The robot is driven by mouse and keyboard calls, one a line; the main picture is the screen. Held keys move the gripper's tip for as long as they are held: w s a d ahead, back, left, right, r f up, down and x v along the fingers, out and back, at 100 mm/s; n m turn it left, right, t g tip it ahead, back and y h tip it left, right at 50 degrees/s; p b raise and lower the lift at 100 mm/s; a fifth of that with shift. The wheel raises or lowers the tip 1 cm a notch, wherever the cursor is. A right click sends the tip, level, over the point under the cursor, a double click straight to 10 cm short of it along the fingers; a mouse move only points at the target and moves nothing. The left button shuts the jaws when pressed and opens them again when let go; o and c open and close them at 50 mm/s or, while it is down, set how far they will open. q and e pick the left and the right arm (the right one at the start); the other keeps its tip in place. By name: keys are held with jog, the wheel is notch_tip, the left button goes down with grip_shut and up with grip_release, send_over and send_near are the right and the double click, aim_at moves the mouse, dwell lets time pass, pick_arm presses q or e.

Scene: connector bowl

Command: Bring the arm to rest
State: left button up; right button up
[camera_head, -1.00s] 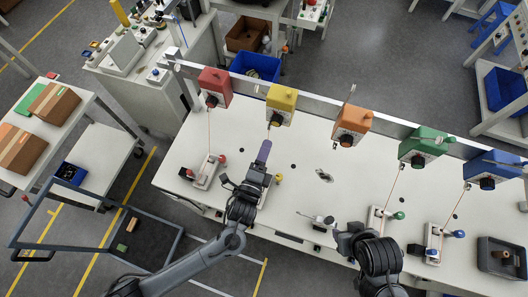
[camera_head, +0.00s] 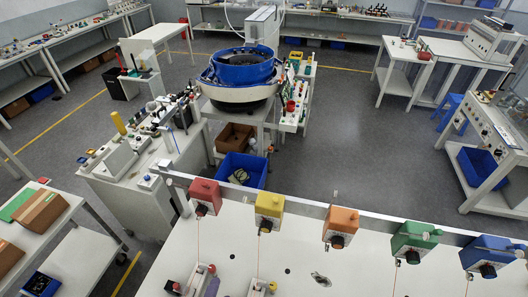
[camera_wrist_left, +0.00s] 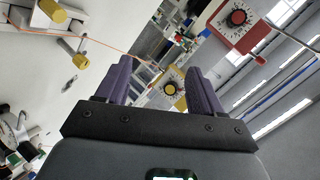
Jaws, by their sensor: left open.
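My left gripper (camera_wrist_left: 158,68) shows two purple fingers spread apart in the left wrist view, with nothing between them but background. The rest of my left arm is out of frame. My right gripper is not in view. In the left wrist view a yellow box with a dial (camera_wrist_left: 172,88) lies beyond the fingers, and a yellow knob (camera_wrist_left: 80,60) is left of them.
Red (camera_head: 205,196), yellow (camera_head: 269,207), orange (camera_head: 341,224), green (camera_head: 414,237) and blue (camera_head: 489,252) boxes hang on a rail along the bench, with cords running down. A blue bowl feeder (camera_head: 243,68) stands behind. Open floor lies at centre right.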

pick_arm(q)
jog(key=s+a+r+n+g, duration=0.2)
jog(key=s+a+n+g, duration=0.2)
jog(key=s+n, duration=0.2)
jog(key=s+a+r+n+g+y, duration=0.1)
jog(key=s+a+r+n+g, duration=0.1)
jog(key=s+a+n+g, duration=0.3)
jog(key=shift+s+a+r+n, duration=0.15)
jog(key=shift+s+r+n, duration=0.25)
jog(key=shift+s, duration=0.85)
